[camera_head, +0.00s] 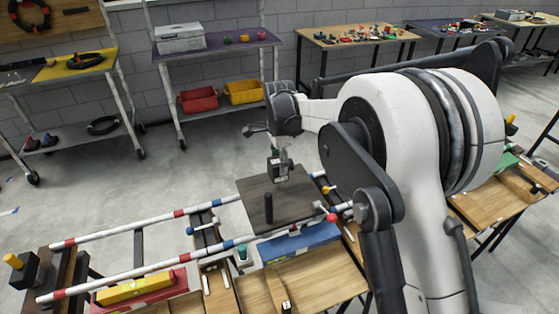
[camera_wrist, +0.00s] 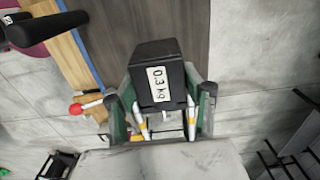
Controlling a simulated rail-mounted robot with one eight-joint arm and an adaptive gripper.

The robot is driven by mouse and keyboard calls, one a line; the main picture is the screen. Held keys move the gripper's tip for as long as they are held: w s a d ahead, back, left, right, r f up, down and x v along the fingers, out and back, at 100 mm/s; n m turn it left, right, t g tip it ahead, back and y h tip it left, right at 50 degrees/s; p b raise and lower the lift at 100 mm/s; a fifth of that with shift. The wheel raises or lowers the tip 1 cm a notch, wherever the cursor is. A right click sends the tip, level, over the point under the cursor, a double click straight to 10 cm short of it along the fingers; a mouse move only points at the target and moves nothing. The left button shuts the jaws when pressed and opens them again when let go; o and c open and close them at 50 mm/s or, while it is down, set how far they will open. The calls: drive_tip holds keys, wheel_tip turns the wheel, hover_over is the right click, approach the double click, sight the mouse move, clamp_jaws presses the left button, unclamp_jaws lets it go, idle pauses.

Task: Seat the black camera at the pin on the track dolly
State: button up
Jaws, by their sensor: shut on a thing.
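The black camera (camera_wrist: 158,75), a dark box with a white "0.3 kg" label, sits between the two fingers of my gripper (camera_wrist: 166,112) in the wrist view. My gripper (camera_head: 282,163) is shut on it. In the head view the black camera (camera_head: 277,173) hangs above the far part of the track dolly's dark deck (camera_head: 298,207), apparently clear of it. The black upright pin (camera_head: 268,208) stands on the deck, nearer the viewer than the camera. The deck also shows behind the camera in the wrist view (camera_wrist: 182,25). The camera's underside is hidden.
Red-and-white striped rails (camera_head: 150,230) run under the deck. A wooden bench (camera_head: 320,278) with a blue box (camera_head: 300,243) lies in front. A yellow-and-red level (camera_head: 135,288) is at lower left. A black cylinder (camera_wrist: 45,30) shows at upper left in the wrist view.

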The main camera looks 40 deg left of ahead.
drive_tip(key=shift+f+b, duration=1.6)
drive_tip(key=shift+f, duration=1.05)
drive_tip(key=o, duration=1.5)
drive_tip(key=shift+r, duration=0.1)
wheel_tip(320, 180, up, 12)
drive_tip(key=shift+f, duration=0.1)
